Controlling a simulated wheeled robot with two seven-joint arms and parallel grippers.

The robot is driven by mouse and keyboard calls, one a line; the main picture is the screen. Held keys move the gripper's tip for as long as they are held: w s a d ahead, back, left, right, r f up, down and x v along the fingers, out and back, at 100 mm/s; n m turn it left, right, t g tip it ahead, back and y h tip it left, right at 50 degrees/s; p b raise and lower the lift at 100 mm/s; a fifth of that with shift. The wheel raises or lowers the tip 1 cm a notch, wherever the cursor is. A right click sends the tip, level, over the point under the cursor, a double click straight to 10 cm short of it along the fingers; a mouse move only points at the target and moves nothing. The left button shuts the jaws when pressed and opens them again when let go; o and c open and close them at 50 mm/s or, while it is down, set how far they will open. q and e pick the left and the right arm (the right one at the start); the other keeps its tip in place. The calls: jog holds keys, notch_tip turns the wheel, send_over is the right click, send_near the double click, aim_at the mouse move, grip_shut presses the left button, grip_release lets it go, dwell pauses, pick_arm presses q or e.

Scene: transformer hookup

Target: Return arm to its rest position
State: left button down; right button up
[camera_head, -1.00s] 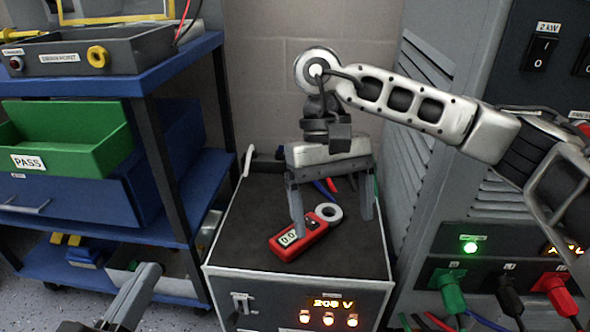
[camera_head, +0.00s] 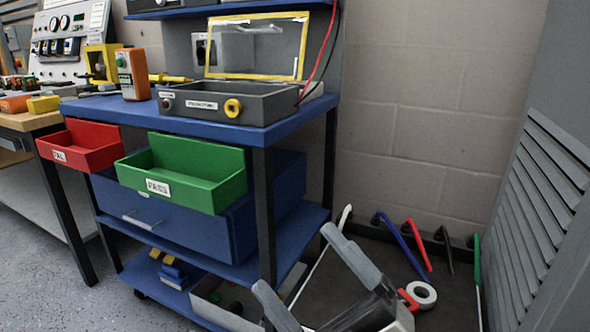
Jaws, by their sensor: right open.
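My right gripper (camera_head: 297,262) is at the bottom centre of the head view. Its two grey fingers are spread wide, with nothing between them. It is in front of the cart's right edge and the dark top of the cabinet. The red clamp meter (camera_head: 405,300) with its pale ring lies on the cabinet top (camera_head: 445,312), just right of the gripper and partly hidden by it. My left gripper is out of view.
A blue cart (camera_head: 245,132) holds a grey test box (camera_head: 205,105), a green PASS bin (camera_head: 190,172) and a red bin (camera_head: 82,146). Coloured leads (camera_head: 418,245) stand by the wall. A louvred grey cabinet (camera_head: 545,200) is at right.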

jog(key=s+d+f+m+g+h, duration=0.1)
jog(key=s+d+f+m+h, duration=0.15)
jog(key=f+m+h, duration=0.65)
jog(key=s+d+f+m+g+h, duration=0.1)
jog(key=d+f+m+h, duration=0.25)
jog(key=f+m, duration=0.7)
pick_arm(q)
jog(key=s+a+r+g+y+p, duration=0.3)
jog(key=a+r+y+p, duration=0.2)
jog(key=p, duration=2.2)
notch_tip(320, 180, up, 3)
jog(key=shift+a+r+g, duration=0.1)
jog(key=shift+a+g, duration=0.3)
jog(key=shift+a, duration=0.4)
pick_arm(e)
jog(key=s+d+r+g+h, duration=0.1)
jog(key=d+r+h, duration=0.1)
jog(key=r, duration=0.4)
jog(key=s+d+r+m+g+h, duration=0.1)
jog(key=d+r+g+h, duration=0.1)
jog(key=d+r, duration=0.2)
notch_tip(320, 180, up, 4)
jog(key=shift+d+f, duration=0.2)
jog(key=shift+d, duration=0.1)
jog(key=shift+m, duration=0.25)
